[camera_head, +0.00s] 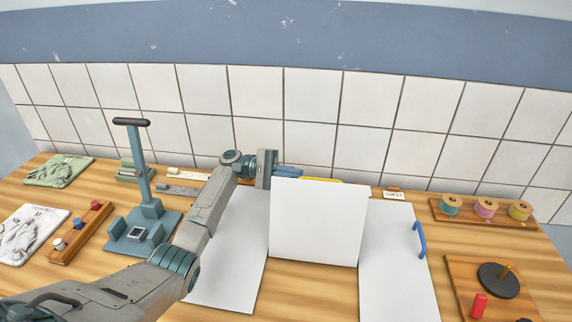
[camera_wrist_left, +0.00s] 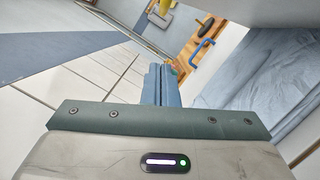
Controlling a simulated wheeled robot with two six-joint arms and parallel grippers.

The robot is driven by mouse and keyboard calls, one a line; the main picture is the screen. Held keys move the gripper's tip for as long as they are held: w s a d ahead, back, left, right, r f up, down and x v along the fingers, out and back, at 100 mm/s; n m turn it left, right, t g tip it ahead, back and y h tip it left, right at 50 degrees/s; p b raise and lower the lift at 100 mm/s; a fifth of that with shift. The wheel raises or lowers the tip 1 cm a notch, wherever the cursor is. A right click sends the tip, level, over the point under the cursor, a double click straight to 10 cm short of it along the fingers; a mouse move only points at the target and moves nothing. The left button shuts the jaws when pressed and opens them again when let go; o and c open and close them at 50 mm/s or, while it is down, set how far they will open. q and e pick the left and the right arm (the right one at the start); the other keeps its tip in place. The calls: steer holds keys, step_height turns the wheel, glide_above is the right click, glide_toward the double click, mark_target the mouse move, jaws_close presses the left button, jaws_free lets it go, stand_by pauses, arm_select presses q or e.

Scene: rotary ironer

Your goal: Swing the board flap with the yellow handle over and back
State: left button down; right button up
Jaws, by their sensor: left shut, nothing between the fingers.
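A white board flap (camera_head: 318,225) stands raised in the middle of the folding board, its broad face towards the head camera. The yellow handle (camera_head: 322,180) shows only as a thin strip at its top edge; the rest is hidden behind the flap. My left gripper (camera_head: 290,172) is at the flap's top left corner, its blue fingers partly behind the edge. Whether they touch the flap or handle I cannot tell. The fingers (camera_wrist_left: 160,85) are together and empty in the left wrist view. My right gripper is out of view.
White panels lie flat at left (camera_head: 232,265) and right (camera_head: 390,265); the right one has a blue handle (camera_head: 419,240). A teal press (camera_head: 143,230) stands left of my left arm. A spool rack (camera_head: 485,212) is at right. A tiled wall (camera_head: 310,125) closes the back.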

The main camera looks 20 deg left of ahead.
mark_target(311, 178)
arm_select(q)
steer(key=s+d+r+p, duration=0.2)
steer(key=d+p, duration=0.3)
steer(key=d, duration=0.1)
steer(key=shift+s+r+p, duration=0.2)
steer(key=shift+s+p, duration=0.1)
steer(key=shift+s, duration=0.05)
steer(key=shift+f, duration=0.1)
